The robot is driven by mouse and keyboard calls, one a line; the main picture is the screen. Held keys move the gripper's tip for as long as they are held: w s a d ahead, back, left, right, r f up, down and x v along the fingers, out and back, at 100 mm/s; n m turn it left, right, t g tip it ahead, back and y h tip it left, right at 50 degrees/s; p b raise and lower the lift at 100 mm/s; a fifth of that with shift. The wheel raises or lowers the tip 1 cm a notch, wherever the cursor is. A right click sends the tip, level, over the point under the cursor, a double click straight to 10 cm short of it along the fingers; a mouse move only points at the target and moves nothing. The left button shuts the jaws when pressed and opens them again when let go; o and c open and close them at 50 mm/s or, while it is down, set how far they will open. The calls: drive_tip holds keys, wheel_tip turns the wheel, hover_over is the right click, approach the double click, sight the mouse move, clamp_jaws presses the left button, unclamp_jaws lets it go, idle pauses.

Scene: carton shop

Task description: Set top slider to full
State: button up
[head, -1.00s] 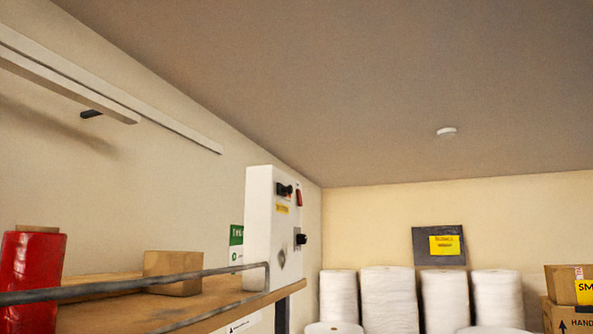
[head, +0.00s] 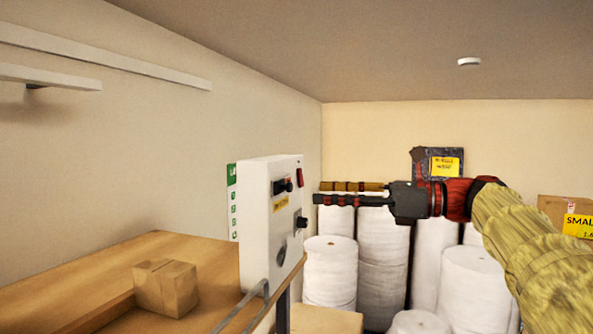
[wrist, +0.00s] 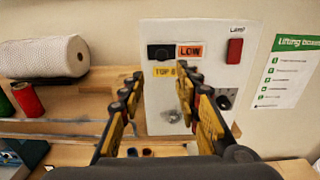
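The white control box (head: 268,215) stands on the shelf, left of my gripper in the head view. Its top slider (head: 288,185) has a dark handle above a yellow label (head: 280,204). In the wrist view the dark slider (wrist: 160,53) sits left of an orange display reading LOW (wrist: 190,50), above a yellow label partly hidden by a finger (wrist: 163,72). My gripper (head: 319,192) is open and empty, its fingers pointing at the box front. In the wrist view its fingertips (wrist: 162,76) spread below the slider; I see no contact.
A red switch (wrist: 235,50) and a dark knob (wrist: 224,103) are also on the box face. A small carton (head: 166,287) lies on the shelf. White rolls (head: 330,272) stand behind my arm.

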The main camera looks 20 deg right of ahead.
sight(285, 187)
drive_tip(key=r+p+x, duration=0.1)
drive_tip(key=x, duration=0.6)
drive_tip(key=shift+w+r, duration=0.25)
drive_tip(key=shift+r, duration=0.05)
drive_tip(key=shift+c, duration=1.1)
clamp_jaws()
